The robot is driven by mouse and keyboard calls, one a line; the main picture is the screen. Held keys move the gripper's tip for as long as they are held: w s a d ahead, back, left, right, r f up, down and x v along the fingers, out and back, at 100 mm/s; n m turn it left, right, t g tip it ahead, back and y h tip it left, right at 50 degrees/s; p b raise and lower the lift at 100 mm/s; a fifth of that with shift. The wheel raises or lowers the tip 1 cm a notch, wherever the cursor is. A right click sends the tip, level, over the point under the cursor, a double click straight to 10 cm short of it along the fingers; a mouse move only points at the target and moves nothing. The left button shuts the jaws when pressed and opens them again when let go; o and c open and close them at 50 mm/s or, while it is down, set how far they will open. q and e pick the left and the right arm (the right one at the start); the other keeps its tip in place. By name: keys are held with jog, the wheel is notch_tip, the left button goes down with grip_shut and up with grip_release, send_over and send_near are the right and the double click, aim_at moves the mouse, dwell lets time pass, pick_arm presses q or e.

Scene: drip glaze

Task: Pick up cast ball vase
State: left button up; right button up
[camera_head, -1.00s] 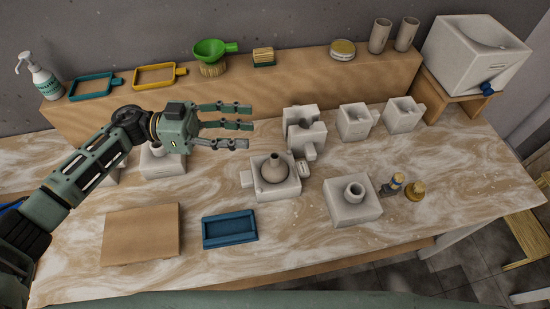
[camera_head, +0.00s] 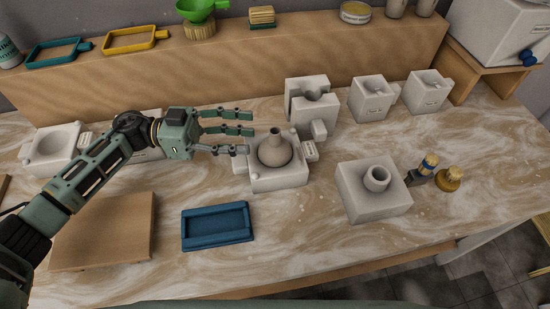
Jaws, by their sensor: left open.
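The cast ball vase (camera_head: 275,152) is a round grey-beige body with a narrow neck. It sits upright in an open white mould half (camera_head: 280,180) near the middle of the table. My left gripper (camera_head: 238,131) is open and empty, its fingers pointing right. In the picture its fingertips are just left of the vase neck and overlap the mould's upper left edge. The gripper appears apart from the vase, though its height above the mould is hard to judge. My right gripper is not in view.
A white mould with a round spout (camera_head: 373,190) stands to the right, beside small brushes or tools (camera_head: 448,179). Other white moulds (camera_head: 311,105) stand behind. A blue tray (camera_head: 216,226) and a wooden board (camera_head: 104,232) lie in front. A raised wooden shelf (camera_head: 250,60) runs along the back.

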aim_at(274, 146)
pick_arm(q)
jog(key=d+p, duration=0.2)
jog(key=d, duration=0.5)
jog(key=shift+s+d+f, duration=0.1)
jog(key=shift+d+f, duration=0.05)
jog(key=shift+d, duration=0.25)
jog(key=shift+c, duration=0.4)
jog(key=shift+s+f, duration=0.1)
jog(key=shift+f, duration=0.05)
grip_shut()
